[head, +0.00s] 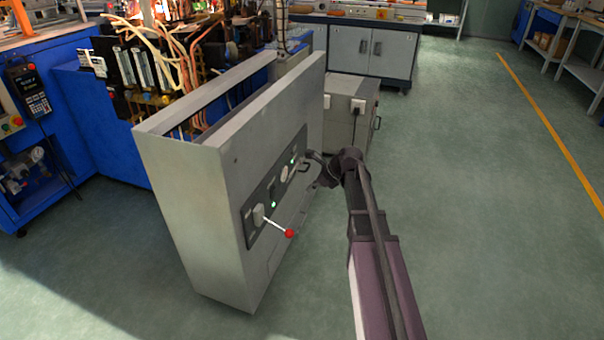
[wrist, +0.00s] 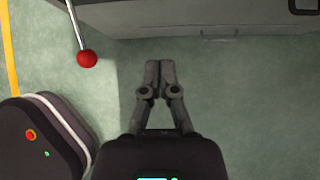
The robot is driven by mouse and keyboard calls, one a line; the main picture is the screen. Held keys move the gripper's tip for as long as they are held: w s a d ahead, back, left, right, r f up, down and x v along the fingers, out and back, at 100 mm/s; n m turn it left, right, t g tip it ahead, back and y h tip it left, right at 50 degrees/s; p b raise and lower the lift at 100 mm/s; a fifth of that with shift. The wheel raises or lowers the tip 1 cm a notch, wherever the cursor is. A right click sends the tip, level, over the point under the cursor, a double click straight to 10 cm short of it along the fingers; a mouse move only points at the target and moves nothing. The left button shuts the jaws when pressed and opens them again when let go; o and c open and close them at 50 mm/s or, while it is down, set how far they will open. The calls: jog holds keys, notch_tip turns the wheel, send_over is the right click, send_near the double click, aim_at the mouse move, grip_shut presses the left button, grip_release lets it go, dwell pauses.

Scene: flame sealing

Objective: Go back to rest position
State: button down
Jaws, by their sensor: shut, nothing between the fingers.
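My gripper (wrist: 160,80) is in the middle of the wrist view, its two fingers together with nothing between them. It hangs over the green floor, in front of the grey cabinet (head: 210,190). In the head view my arm reaches from the lower right to the cabinet's front panel, and my fingers are hard to make out there. A lever with a red ball knob (head: 289,233) sticks out of the panel. The red knob (wrist: 87,59) also shows in the wrist view, left of my fingers and apart from them.
A blue machine (head: 90,120) with hoses and wires stands behind the cabinet at the left. A grey box (head: 345,115) stands just behind the cabinet. A grey cupboard (head: 370,50) and workbenches line the back. The green floor (head: 480,200) on the right is clear, with a yellow line.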

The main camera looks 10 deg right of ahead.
jog(key=s+a+f+n+g+h, duration=0.2)
jog(key=s+a+n+h, duration=0.15)
jog(key=s+n, duration=0.85)
jog(key=s+a+f+n+g+h, duration=0.2)
jog(key=s+a+n+h, duration=0.15)
jog(key=s+n, duration=0.85)
notch_tip(320, 180, up, 35)
jog(key=w+n+p, duration=0.1)
jog(key=p, duration=3.4)
jog(key=shift+a+r+y+p, duration=0.2)
jog(key=shift+a+y+p, duration=0.05)
jog(key=shift+y+p, duration=0.05)
